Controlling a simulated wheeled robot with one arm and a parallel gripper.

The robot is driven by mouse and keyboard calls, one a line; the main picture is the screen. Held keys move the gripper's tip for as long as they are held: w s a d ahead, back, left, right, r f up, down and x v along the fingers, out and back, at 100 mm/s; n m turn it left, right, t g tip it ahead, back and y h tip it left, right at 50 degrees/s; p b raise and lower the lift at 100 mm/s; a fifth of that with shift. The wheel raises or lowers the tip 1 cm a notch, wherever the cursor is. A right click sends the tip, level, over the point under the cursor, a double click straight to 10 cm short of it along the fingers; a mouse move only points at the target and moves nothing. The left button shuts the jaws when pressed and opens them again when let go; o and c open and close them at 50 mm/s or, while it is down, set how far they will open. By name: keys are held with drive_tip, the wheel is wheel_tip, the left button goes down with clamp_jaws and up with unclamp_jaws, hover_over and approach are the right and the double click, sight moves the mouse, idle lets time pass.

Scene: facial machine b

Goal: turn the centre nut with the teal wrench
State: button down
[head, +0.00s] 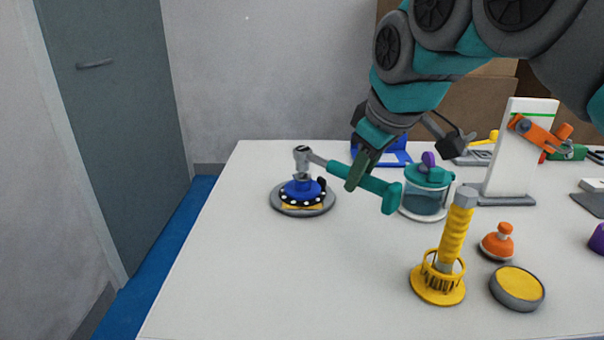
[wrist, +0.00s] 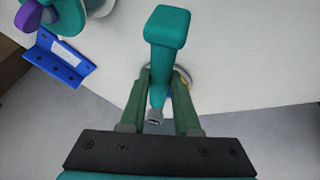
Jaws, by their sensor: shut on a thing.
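The teal wrench (head: 378,188) has a teal handle and a grey metal head. My gripper (head: 357,170) is shut on its handle, and in the wrist view the two green fingers (wrist: 160,90) stand on either side of the handle (wrist: 165,50). In the head view the wrench head (head: 303,153) is over the middle of the blue hub on a round grey base (head: 302,210). The hub (head: 302,188) carries a black ring with white dots. The centre nut is hidden under the wrench head; I cannot tell whether the head is fully seated on it.
Right of the hub stand a teal jar (head: 427,192), a yellow-handled tool in a yellow holder (head: 438,288), an orange knob-shaped piece (head: 498,242) and a round yellow-topped tin (head: 517,288). A white stand (head: 515,150) is farther back. The table's front left is clear.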

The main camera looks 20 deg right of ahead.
drive_tip(key=shift+f, duration=0.1)
drive_tip(key=shift+f+b, duration=0.45)
drive_tip(key=shift+f, duration=0.1)
drive_tip(key=a+m, duration=0.2)
drive_tip(key=s+a+m+h+b, duration=0.1)
drive_tip(key=a, duration=0.1)
drive_tip(key=shift+s+a+m+h, duration=0.1)
drive_tip(key=shift+m+h, duration=0.2)
drive_tip(key=shift+m, duration=0.1)
drive_tip(key=shift+r, duration=0.1)
